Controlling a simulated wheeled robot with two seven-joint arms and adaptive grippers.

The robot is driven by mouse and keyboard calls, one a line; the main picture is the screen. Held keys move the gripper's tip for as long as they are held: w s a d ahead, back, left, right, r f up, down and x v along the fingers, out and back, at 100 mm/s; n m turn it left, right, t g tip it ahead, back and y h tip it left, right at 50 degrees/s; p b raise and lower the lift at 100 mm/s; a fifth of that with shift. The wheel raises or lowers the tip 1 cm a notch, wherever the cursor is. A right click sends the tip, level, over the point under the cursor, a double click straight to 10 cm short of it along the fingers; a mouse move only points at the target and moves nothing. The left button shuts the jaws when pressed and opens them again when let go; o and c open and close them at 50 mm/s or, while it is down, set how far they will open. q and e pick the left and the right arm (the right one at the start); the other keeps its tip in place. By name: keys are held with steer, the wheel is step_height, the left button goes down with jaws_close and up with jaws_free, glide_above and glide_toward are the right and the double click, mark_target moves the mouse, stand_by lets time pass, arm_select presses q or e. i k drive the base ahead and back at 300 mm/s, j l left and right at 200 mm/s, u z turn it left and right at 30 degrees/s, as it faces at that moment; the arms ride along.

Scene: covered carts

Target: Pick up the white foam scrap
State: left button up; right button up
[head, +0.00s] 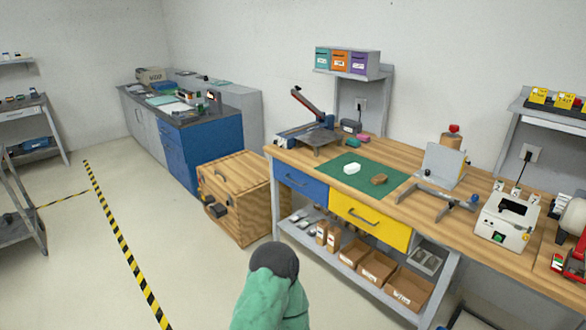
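The white foam scrap (352,168) is a small white block. It lies on the green mat (343,185) on the wooden workbench (452,211), right of centre in the head view. A small brown block (379,180) lies on the mat just to its right, apart from it. Neither of my grippers shows in the head view.
A blue drawer (300,183) and a yellow drawer (369,221) sit under the bench top, above a shelf of cardboard bins (376,268). A wooden crate (233,205) stands left of the bench. A green, dark-topped shape (272,290) fills the bottom centre; I cannot tell what it is.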

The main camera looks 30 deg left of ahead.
mark_target(353, 167)
steer(key=u, duration=0.75)
steer(key=i+j, duration=0.35)
steer(key=i+l+z, duration=0.05)
steer(key=i, duration=0.05)
